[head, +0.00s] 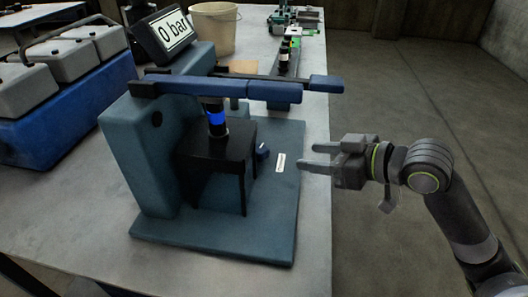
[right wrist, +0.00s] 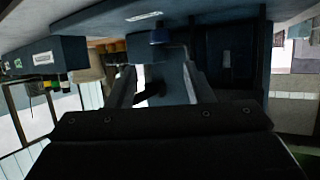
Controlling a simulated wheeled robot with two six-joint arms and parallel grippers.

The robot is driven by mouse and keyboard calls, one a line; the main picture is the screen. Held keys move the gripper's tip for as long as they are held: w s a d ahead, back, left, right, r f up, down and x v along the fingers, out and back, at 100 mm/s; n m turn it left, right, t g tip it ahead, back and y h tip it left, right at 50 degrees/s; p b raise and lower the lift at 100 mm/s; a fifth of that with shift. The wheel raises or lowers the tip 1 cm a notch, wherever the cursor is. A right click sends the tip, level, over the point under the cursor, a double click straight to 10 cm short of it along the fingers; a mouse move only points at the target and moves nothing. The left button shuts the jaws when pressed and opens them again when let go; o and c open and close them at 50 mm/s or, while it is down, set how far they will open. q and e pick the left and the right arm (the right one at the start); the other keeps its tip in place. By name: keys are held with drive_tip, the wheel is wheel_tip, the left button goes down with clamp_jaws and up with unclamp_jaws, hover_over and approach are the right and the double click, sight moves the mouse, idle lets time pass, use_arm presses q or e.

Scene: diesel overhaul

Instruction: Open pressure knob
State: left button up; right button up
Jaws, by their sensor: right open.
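The test stand (head: 160,150) is a blue-grey block on a flat base plate at the table's right edge. A small dark blue knob (head: 262,152) sits low on the stand, beside the black bracket (head: 218,150) and left of a white label. It also shows as a blue knob in the right wrist view (right wrist: 160,36), near the top centre. My right gripper (head: 307,157) is open and empty, to the right of the knob and apart from it, its fingers pointing left towards it. In the right wrist view its fingers (right wrist: 157,75) are spread. My left gripper is not in view.
A display (head: 173,28) on the stand reads 0 bar. A blue lever (head: 273,92) reaches right above the bracket, over a lit blue cylinder (head: 216,118). A blue engine block (head: 60,115) is at left, a beige bucket (head: 212,28) behind. Floor right of the table is clear.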

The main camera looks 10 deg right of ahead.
sight(266, 150)
drive_tip(key=b+x, duration=0.1)
drive_tip(key=x, duration=1.1)
drive_tip(key=shift+w+a+f, duration=0.15)
drive_tip(key=shift+w+a, duration=0.1)
drive_tip(key=shift+a, duration=0.05)
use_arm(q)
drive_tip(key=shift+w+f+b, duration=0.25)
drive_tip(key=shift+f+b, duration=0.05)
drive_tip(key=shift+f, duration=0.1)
use_arm(e)
drive_tip(key=shift+w+a+f, duration=0.2)
drive_tip(key=shift+w+a, duration=0.1)
drive_tip(key=shift+w, duration=0.05)
drive_tip(key=shift+c, duration=0.5)
drive_tip(key=c, duration=0.6)
drive_tip(key=shift+w+d+n+g+y, duration=0.1)
drive_tip(key=shift+d+n+g+y, duration=0.05)
drive_tip(key=shift+n+g+y, duration=0.5)
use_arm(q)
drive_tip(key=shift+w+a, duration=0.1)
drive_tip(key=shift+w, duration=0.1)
use_arm(e)
drive_tip(key=shift+n+g+y, duration=0.55)
drive_tip(key=shift+n+g, duration=0.2)
drive_tip(key=shift+n, duration=0.1)
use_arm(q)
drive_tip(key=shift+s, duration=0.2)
use_arm(e)
drive_tip(key=o, duration=0.7)
